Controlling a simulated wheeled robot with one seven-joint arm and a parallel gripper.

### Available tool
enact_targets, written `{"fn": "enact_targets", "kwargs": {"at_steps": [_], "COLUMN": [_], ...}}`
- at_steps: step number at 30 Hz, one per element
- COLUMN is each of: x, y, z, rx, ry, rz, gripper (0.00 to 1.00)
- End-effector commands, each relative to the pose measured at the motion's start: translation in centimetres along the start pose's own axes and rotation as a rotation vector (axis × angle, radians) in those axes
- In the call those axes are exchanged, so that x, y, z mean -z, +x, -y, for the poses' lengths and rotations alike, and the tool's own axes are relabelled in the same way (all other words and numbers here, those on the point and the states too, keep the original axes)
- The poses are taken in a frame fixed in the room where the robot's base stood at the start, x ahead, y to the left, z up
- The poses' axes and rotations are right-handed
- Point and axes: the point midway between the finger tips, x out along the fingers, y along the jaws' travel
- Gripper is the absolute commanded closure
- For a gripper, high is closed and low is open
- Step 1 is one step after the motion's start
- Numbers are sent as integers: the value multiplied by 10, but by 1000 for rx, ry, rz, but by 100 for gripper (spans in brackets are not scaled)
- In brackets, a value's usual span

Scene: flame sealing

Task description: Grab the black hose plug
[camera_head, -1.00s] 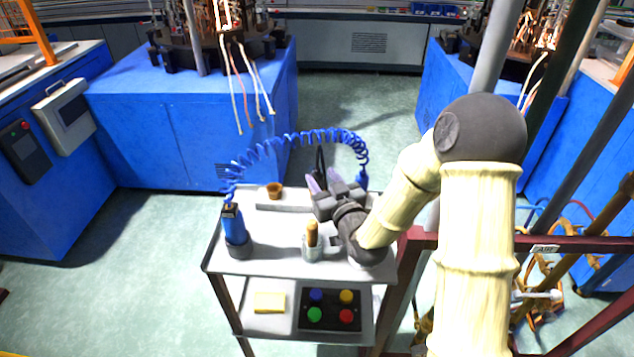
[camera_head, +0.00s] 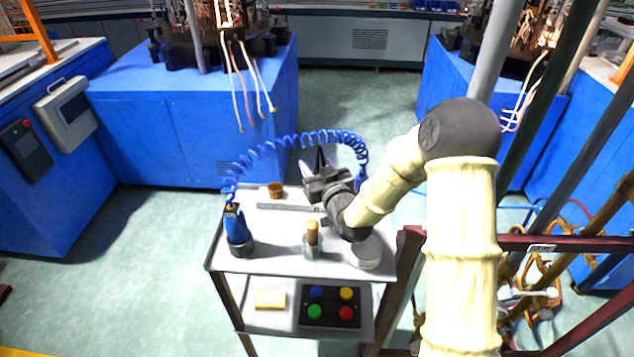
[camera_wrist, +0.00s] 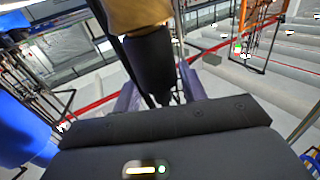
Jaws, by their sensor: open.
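In the wrist view a black plug-like cylinder (camera_wrist: 149,66) with a tan upper part (camera_wrist: 138,14) stands between the two purple-grey fingers of my gripper (camera_wrist: 158,84). The fingers are apart, one on each side of it; I cannot tell whether either touches it. In the head view my gripper (camera_head: 319,166) is above the back right part of the white cart. A thin dark upright shape (camera_head: 320,156) shows at its fingers, mostly hidden by the gripper body.
The cart top (camera_head: 275,232) carries a blue torch-like tool (camera_head: 236,228), a wooden-handled item in a holder (camera_head: 312,237), a small brown cup (camera_head: 275,190) and a round white dish (camera_head: 366,254). A blue coiled hose (camera_head: 300,138) arches behind the gripper. A dark red frame (camera_head: 480,242) stands at right.

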Motion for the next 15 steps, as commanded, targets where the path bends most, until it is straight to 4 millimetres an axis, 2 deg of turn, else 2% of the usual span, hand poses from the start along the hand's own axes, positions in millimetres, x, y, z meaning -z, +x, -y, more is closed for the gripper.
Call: {"fn": "enact_targets", "kwargs": {"at_steps": [4,10,15], "x": [0,0,0], "y": [0,0,0], "z": [2,4,4], "rx": [4,6,6], "ry": [0,0,0], "rz": [0,0,0], "gripper": [60,100,100]}}
